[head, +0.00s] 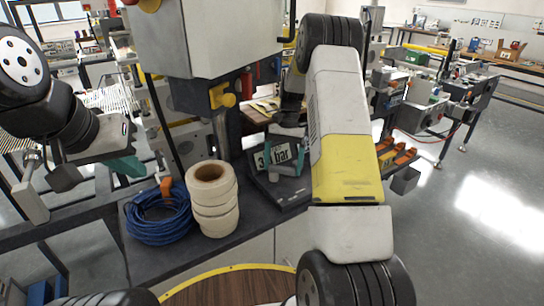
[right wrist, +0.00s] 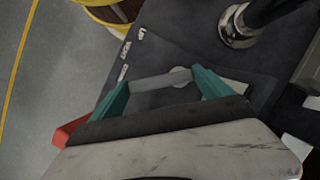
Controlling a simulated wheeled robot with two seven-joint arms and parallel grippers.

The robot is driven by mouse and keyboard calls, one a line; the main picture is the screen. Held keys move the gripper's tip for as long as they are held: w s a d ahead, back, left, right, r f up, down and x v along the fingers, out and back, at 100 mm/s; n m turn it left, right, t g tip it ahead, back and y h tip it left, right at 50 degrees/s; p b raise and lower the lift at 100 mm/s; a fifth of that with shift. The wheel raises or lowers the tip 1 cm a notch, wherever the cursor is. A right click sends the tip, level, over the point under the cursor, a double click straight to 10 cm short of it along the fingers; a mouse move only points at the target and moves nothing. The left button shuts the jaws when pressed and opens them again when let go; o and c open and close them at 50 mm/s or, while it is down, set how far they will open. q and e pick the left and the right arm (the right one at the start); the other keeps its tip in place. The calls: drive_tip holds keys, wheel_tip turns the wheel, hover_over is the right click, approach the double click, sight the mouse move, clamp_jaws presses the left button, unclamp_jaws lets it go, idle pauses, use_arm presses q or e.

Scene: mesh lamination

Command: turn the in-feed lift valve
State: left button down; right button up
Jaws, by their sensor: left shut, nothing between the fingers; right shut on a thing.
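The in-feed lift valve shows in the right wrist view as a pale grey lever (right wrist: 150,84) with a rounded hub on a dark plate. My right gripper (right wrist: 163,88) is shut on this lever, with one teal finger at each end.
A blue cable coil (head: 160,222) and a stack of cream rolls (head: 212,200) stand on the dark bench, left of my right arm. A chrome post (right wrist: 238,28) stands close to the lever.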

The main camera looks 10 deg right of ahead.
drive_tip(key=shift+w, duration=0.1)
idle(0.4)
drive_tip(key=o, duration=1.8)
drive_tip(key=shift+o, duration=0.2)
drive_tip(key=v, duration=0.8)
drive_tip(key=shift+f, duration=0.1)
